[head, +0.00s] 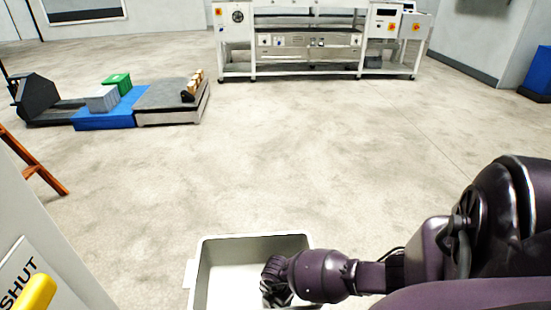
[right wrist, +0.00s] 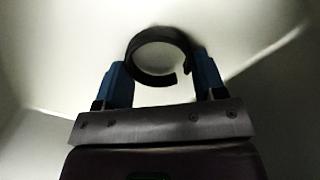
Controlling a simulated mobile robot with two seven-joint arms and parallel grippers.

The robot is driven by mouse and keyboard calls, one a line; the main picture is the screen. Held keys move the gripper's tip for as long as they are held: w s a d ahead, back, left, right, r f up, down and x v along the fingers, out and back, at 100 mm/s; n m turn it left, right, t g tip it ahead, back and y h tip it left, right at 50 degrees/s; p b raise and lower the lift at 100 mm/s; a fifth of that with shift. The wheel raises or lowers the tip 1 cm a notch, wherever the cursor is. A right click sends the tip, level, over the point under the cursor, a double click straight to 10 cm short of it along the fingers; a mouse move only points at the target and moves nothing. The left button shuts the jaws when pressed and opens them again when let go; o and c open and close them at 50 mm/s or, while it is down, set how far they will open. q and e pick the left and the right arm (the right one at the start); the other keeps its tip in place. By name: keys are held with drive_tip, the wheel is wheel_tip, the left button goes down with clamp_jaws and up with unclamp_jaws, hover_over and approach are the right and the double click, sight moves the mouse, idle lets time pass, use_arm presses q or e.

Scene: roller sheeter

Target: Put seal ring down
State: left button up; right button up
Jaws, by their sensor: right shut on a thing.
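The seal ring (right wrist: 146,77) is a black split ring with a gap at its lower right. In the right wrist view it sits between the two blue fingers of my right gripper (right wrist: 162,75), which is shut on it. In the head view my right gripper (head: 275,288) points down inside a light grey bin (head: 255,237) at the bottom edge, and the ring cannot be made out there. Pale bin surfaces lie behind the ring in the wrist view; whether it touches them I cannot tell. My left gripper is not in view.
A cabinet with a yellow handle (head: 36,291) and a SHUT label stands at the lower left. A flat cart with a blue mat (head: 105,121) and small bins is at the left. A large white machine (head: 310,45) stands at the back. The floor between is clear.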

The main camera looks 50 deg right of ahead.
drive_tip(key=shift+f, duration=0.2)
drive_tip(key=o, duration=0.9)
drive_tip(key=shift+r, duration=0.35)
use_arm(q)
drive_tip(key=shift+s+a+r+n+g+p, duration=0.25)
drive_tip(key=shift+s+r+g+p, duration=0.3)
drive_tip(key=shift+p, duration=2.15)
use_arm(e)
drive_tip(key=shift+r, duration=5.85)
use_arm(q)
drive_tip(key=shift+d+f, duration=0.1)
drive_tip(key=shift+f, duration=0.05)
